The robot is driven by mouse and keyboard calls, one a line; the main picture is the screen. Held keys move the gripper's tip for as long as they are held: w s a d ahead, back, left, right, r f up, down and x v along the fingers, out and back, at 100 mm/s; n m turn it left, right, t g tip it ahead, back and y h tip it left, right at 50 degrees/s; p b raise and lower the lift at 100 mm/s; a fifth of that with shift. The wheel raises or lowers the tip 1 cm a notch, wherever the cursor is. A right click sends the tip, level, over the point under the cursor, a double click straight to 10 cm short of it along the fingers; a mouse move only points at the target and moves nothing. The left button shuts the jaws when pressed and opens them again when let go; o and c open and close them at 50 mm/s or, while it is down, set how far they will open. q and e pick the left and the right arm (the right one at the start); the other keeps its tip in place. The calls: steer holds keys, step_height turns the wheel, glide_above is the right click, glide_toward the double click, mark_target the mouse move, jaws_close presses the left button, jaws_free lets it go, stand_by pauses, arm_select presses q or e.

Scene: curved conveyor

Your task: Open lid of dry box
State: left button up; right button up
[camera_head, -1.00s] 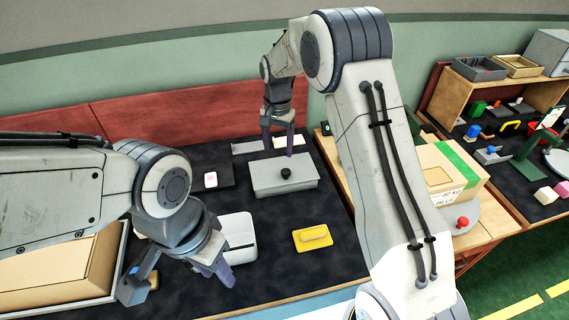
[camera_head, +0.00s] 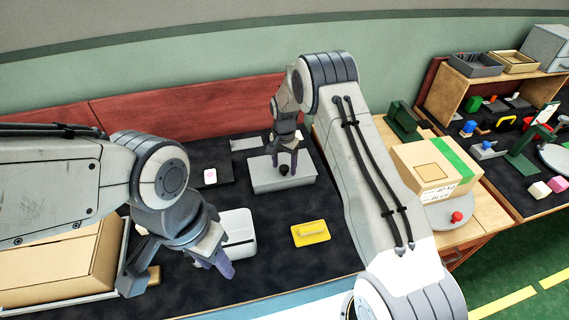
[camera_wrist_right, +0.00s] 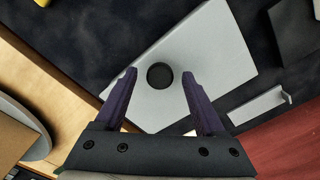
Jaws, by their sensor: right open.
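The dry box is a grey box with a flat light-grey lid (camera_head: 300,177) and a round black knob (camera_head: 284,169) on top. It stands on the dark table mat. My right gripper (camera_head: 285,162) is over the lid, its fingers on either side of the knob in the head view. In the right wrist view the knob (camera_wrist_right: 159,76) appears between and just beyond the open purple fingertips (camera_wrist_right: 159,74); contact with the knob cannot be told. My left gripper (camera_head: 222,268) hangs low beside a white case; its finger gap is unclear.
A yellow block with a handle (camera_head: 310,233) lies in front of the dry box. The white case (camera_head: 238,232) is near my left gripper.

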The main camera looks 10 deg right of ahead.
jaws_close()
stand_by(1.5)
